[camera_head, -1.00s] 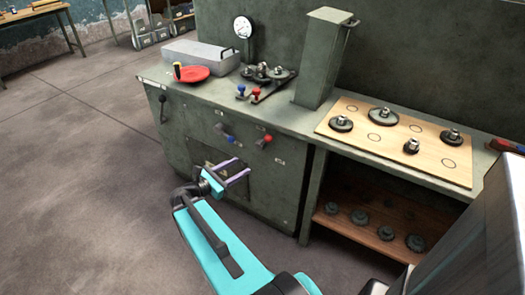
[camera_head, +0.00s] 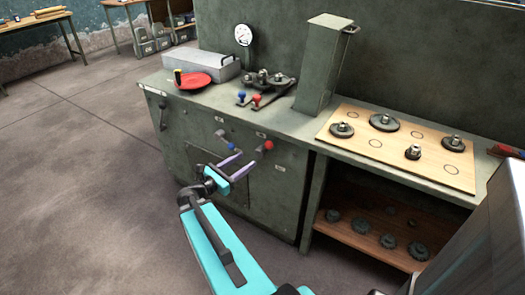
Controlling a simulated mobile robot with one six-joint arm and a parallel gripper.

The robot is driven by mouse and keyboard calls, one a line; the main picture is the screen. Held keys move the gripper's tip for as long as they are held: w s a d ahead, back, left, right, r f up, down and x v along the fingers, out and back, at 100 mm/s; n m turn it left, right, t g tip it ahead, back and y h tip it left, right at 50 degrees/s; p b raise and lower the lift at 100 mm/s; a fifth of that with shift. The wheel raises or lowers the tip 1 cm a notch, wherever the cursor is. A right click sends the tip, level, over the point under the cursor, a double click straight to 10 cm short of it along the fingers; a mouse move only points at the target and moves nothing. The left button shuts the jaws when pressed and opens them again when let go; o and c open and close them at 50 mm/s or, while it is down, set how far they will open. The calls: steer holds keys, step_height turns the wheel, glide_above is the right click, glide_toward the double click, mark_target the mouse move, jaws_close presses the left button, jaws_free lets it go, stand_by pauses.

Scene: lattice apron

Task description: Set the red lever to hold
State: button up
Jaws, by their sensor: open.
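A red-knobbed lever (camera_head: 267,146) sticks out of the green cabinet's front, with a blue-knobbed lever (camera_head: 230,146) to its left. Small pale label plates (camera_head: 279,168) sit near them; their lettering is too small to read. A second red knob (camera_head: 256,99) and a blue one (camera_head: 241,96) stand on the cabinet top. My gripper (camera_head: 247,159) is open, with its two purple fingers pointing at the cabinet front. Its fingertips appear just below and left of the front red knob, with nothing between them. Whether they touch anything cannot be told.
The floor at left is clear.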

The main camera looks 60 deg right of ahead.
mark_target(265, 147)
steer(key=d, duration=0.4)
steer(key=s+d, duration=0.1)
steer(key=d, duration=0.3)
steer(key=s+d, duration=0.1)
steer(key=d, duration=0.3)
steer(key=shift+s, duration=0.2)
